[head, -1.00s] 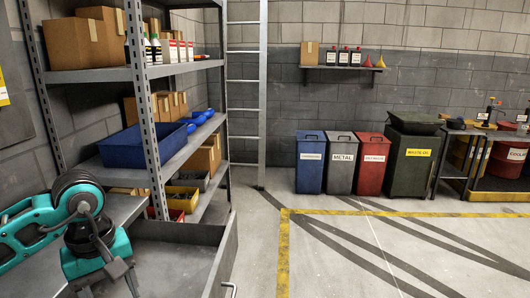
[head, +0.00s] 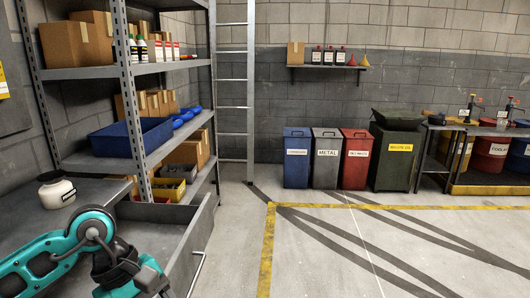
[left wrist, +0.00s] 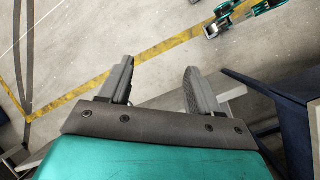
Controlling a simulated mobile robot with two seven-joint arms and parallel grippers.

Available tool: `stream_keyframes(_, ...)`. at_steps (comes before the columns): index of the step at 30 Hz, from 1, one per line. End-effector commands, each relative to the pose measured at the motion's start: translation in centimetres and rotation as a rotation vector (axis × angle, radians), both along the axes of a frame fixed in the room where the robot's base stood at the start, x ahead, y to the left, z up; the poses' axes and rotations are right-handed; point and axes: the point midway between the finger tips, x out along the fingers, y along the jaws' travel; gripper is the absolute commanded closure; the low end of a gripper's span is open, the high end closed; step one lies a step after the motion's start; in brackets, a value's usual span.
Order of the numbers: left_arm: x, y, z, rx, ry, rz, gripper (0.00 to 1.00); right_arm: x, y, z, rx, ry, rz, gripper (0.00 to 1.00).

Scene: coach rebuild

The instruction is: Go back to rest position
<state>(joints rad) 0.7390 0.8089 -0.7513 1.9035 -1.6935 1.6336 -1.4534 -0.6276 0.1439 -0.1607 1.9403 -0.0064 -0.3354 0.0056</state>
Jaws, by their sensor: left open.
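My left arm reaches in from the lower left of the head view, over the grey workbench (head: 85,215) and beside its open drawer (head: 198,232). In the left wrist view my left gripper (left wrist: 157,76) is open. Its two grey fingers stand apart with only floor showing between them, and nothing is held. A teal and black arm part (left wrist: 228,17) shows at the top right of the left wrist view. It looks like my right arm, but its jaws are too small to read.
A white jar with a dark lid (head: 56,190) stands on the bench near my left arm. A shelf rack (head: 134,110) with boxes and a blue tray (head: 112,140) rises behind. Bins (head: 326,160) line the far wall. The marked floor (head: 340,250) at right is clear.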

Motion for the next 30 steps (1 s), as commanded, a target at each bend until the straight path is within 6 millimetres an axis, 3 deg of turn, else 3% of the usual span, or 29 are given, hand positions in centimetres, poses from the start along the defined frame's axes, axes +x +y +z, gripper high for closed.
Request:
stream_keyframes(2,-1.8,-4.5,-0.7,-0.204,0.117,0.088,0.37,0.1,0.1,-0.2,0.002,-0.003,0.0,0.71)
stream_keyframes(6,-4.0,-11.3,0.9,-0.597,0.422,0.333,0.37,0.3,0.2,-0.3,0.004,-0.007,0.0,0.71)
stream_keyframes(9,-4.1,-14.3,3.2,-0.878,0.732,0.57,0.37,0.3,0.2,-0.6,0.004,-0.007,0.0,0.71)
stream_keyframes(11,-3.3,-14.9,4.4,-1.031,0.944,0.728,0.37,0.3,0.2,-0.7,0.004,-0.006,0.001,0.71)
stream_keyframes(14,-1.1,-14.0,4.9,-1.255,1.332,1.005,0.37,0.3,0.2,-1.0,0.004,-0.006,0.001,0.71)
stream_keyframes(17,1.3,-11.3,2.9,-1.442,1.752,1.293,0.37,0.3,0.2,-1.2,0.004,-0.006,0.001,0.71)
stream_keyframes(20,2.5,-7.7,-1.7,-1.586,2.186,1.574,0.37,0.2,0.2,-1.4,0.004,-0.005,0.001,0.71)
stream_keyframes(21,2.4,-6.3,-4.2,1.453,-2.099,-1.496,0.37,0.2,0.2,-1.5,0.004,-0.004,0.001,0.71)
stream_keyframes(23,1.7,-4.3,-7.9,1.257,-1.939,-1.36,0.37,0.2,0.2,-1.7,0.004,-0.004,0.001,0.71)
stream_keyframes(27,-2.0,-1.2,-15.7,0.919,-1.609,-1.088,0.37,0.1,0.2,-1.9,0.003,-0.002,0.001,0.71)
stream_keyframes(30,-5.1,-0.1,-19.6,0.763,-1.429,-0.941,0.37,0.1,0.2,-2.0,0.003,-0.001,0.001,0.71)
